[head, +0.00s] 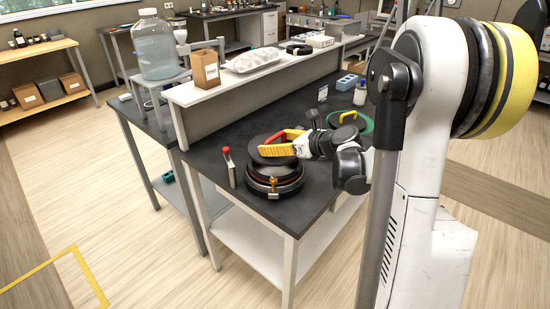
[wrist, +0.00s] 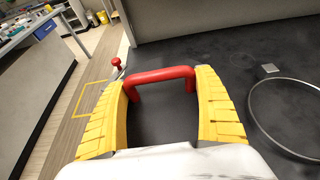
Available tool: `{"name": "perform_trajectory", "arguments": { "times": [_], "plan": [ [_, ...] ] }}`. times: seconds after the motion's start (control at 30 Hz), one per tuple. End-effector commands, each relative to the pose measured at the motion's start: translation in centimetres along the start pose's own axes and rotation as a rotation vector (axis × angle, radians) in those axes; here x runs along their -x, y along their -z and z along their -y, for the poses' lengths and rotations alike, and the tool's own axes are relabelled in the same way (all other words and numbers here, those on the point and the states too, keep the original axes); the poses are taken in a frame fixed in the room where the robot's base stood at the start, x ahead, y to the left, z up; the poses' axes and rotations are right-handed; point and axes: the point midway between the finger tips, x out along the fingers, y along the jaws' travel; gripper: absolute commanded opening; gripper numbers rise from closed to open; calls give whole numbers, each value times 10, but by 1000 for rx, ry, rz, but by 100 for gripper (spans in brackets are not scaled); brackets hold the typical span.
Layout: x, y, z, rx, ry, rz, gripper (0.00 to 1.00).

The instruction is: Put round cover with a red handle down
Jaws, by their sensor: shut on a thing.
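The round cover is a dark disc (head: 262,157) with a red handle, which shows clearly in the wrist view (wrist: 160,76). In the head view my gripper (head: 279,147), with yellow fingers, reaches in from the right over the disc. In the wrist view its fingers (wrist: 162,98) stand on either side of the red handle, and it is shut on it. The cover is directly above or on a dark round port fitting (head: 273,190) near the bench's front corner. I cannot tell whether the two touch. The fingers hide part of the handle in the head view.
A red-topped lever (head: 229,167) stands just left of the fitting. A green disc with a yellow handle (head: 349,117) lies farther back on the dark bench (head: 225,132). A raised white shelf (head: 205,94) runs behind. A thin ring (wrist: 252,105) shows right in the wrist view.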

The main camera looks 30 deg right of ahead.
Motion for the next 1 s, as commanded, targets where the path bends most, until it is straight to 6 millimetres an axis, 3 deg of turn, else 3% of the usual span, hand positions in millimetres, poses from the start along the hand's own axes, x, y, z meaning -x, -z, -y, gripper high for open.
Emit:
{"name": "perform_trajectory", "arguments": {
  "times": [0.33,0.77,0.8,0.83,1.0],
  "plan": [
    [-17,38,-2,-1,0,1,40],
    [-18,43,-2,-1,0,1,40],
    [-18,42,-2,-1,0,0,90],
    [-18,42,-2,-1,0,0,100],
    [-18,42,-2,-1,0,0,100]
  ]
}}
